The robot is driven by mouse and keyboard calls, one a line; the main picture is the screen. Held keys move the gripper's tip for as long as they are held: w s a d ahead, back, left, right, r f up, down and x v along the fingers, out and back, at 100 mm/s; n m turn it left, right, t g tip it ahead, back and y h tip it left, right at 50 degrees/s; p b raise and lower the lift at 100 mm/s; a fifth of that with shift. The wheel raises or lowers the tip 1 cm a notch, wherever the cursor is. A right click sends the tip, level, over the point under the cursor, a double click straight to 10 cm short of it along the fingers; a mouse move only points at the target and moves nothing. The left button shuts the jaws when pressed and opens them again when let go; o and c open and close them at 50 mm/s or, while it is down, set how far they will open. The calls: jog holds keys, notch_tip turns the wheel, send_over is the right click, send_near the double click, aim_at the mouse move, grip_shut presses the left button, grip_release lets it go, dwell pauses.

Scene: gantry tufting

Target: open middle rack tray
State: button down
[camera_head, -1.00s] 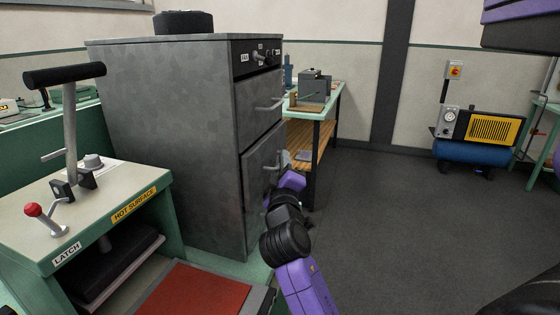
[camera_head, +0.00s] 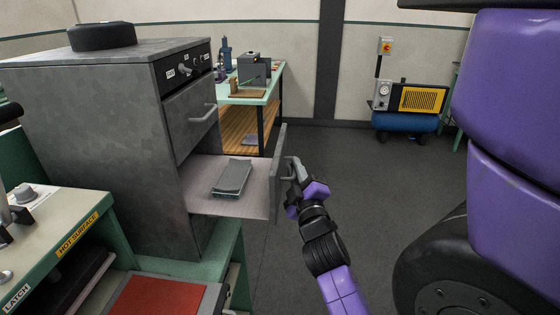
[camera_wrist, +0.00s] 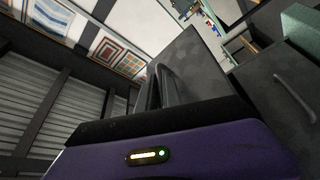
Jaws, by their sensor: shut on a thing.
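The rack tray (camera_head: 207,201) is pulled out from the grey cabinet (camera_head: 90,140), below a closed upper drawer (camera_head: 190,115). A flat grey stack (camera_head: 232,176) lies on its pale floor. My gripper (camera_head: 294,176) is at the outer side of the tray's front panel (camera_head: 277,170), shut on its handle (camera_head: 290,168). The wrist view shows the grey front panel (camera_wrist: 195,75) close up with the handle (camera_wrist: 163,85) rising from behind my dark gripper body. The fingertips are hidden there.
A black round object (camera_head: 102,36) sits on the cabinet. The green press bench (camera_head: 60,225) stands at the front left. A workbench (camera_head: 255,95) is behind the tray, and a blue and yellow compressor (camera_head: 408,108) is by the back wall.

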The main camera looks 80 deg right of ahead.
jog(key=shift+s+f, duration=0.1)
jog(key=shift+s, duration=0.25)
jog(key=c, duration=1.8)
grip_release()
jog(key=b+v, duration=0.3)
jog(key=v, duration=0.4)
jog(key=shift+s+a+b, duration=0.2)
jog(key=shift+a+b, duration=0.15)
jog(key=shift+b, duration=0.05)
